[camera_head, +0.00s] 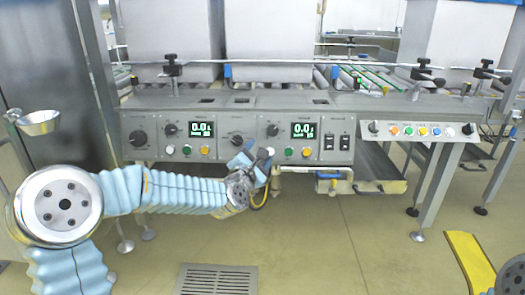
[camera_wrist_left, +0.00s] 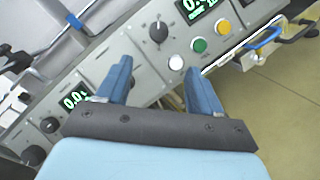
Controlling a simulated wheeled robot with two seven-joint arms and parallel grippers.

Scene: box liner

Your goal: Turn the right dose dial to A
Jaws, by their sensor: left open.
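The right half of the control panel (camera_head: 220,124) has a small black dial (camera_head: 272,130) left of its green display (camera_head: 304,130). That dial also shows in the left wrist view (camera_wrist_left: 158,32), with a light pointer mark; its letters are too small to read. My left gripper (camera_head: 252,158) is open and empty in front of the panel's lower edge, below the small dial. Its fingers (camera_wrist_left: 158,88) touch no dial that I can make out. My right gripper is out of view.
White, green and yellow buttons (camera_wrist_left: 199,45) lie beside the dial. Black switches (camera_head: 328,143) are farther right. The left half has its own dial (camera_head: 170,129) and display (camera_head: 201,130).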

